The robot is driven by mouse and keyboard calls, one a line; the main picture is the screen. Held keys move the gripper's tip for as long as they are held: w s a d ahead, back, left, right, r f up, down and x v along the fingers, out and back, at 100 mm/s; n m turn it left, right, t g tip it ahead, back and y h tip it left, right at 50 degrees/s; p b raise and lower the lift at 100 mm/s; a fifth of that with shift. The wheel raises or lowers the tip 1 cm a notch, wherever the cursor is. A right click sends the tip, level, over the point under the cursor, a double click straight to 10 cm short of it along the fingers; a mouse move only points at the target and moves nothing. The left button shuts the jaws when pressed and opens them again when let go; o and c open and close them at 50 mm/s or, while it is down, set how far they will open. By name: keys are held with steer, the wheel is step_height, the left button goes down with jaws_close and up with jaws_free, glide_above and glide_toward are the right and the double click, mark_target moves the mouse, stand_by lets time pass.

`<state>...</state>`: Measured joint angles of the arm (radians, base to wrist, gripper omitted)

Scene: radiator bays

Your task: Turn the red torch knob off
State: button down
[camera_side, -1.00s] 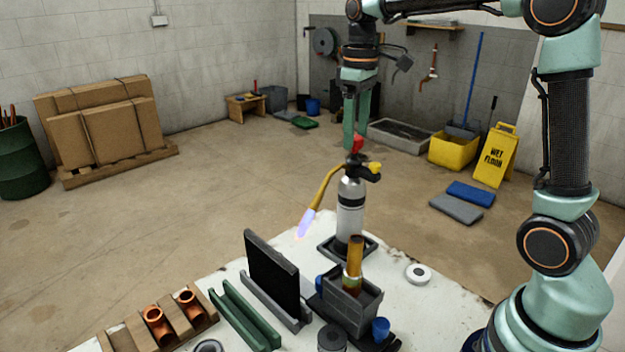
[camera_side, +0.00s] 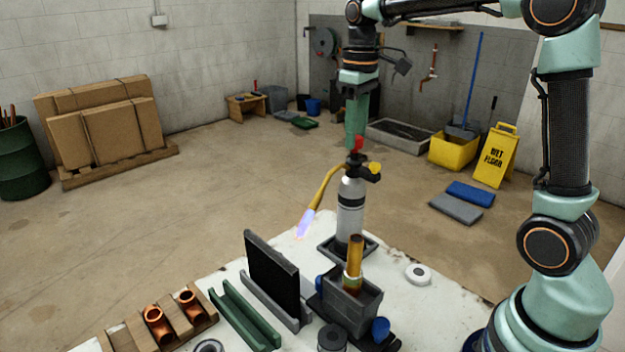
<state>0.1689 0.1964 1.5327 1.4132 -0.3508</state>
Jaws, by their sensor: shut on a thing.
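The torch (camera_side: 350,210) is a silver cylinder with a black band. It stands upright in a dark square base (camera_side: 329,246) on the white table. Its red knob (camera_side: 355,144) is on top, and a yellow knob (camera_side: 375,168) sticks out to the right. A brass nozzle tube (camera_side: 322,190) slopes down to the left, with a pale violet flame (camera_side: 304,224) at its tip. My gripper (camera_side: 355,137) points straight down over the torch and is shut on the red knob. The fingers partly hide the knob.
A grey holder (camera_side: 356,308) with an upright copper pipe (camera_side: 355,262) stands in front of the torch. A white roll (camera_side: 418,274) lies to the right.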

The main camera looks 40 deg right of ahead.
steer(key=m, duration=0.9)
steer(key=shift+r+m, duration=0.1)
steer(key=shift+m, duration=0.2)
stand_by(1.1)
steer(key=shift+c, duration=2.4)
jaws_free()
step_height(320, 180, up, 12)
